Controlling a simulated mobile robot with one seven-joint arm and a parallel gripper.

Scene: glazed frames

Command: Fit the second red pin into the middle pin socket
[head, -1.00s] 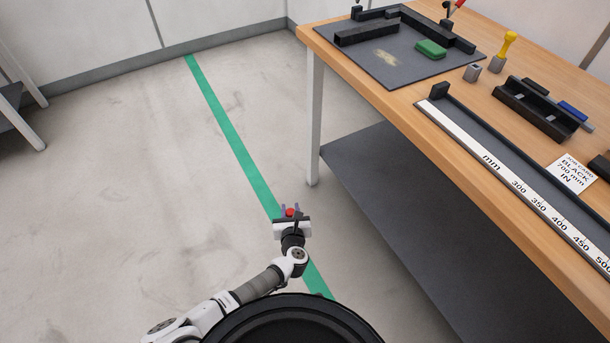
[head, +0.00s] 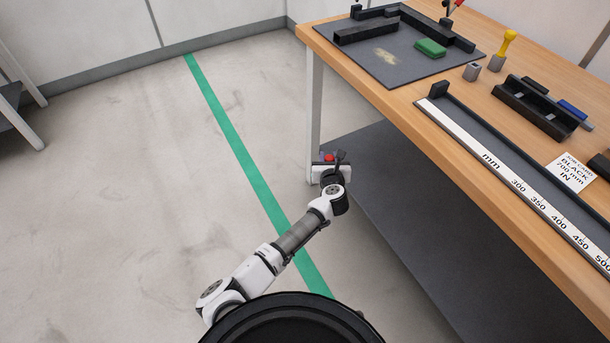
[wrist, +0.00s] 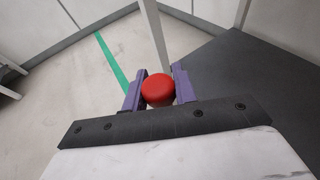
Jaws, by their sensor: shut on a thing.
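My gripper (head: 329,160) is shut on a red pin (wrist: 158,88). Only the pin's round red head shows clearly, between the two purple fingers in the wrist view; its lower part is hidden. The gripper is in front of the near left table leg, below the tabletop and well apart from the things on it. I cannot tell which part is the middle pin socket. A small grey block with a dark top opening (head: 472,72) stands on the table, beside another grey block (head: 497,64) that holds a yellow-handled piece (head: 508,44).
The wooden table (head: 400,110) has a dark lower shelf (head: 400,220). On top are a dark mat (head: 385,65) with black rails, a green block (head: 431,47), a black holder (head: 535,108) and a long ruler rail (head: 515,185).

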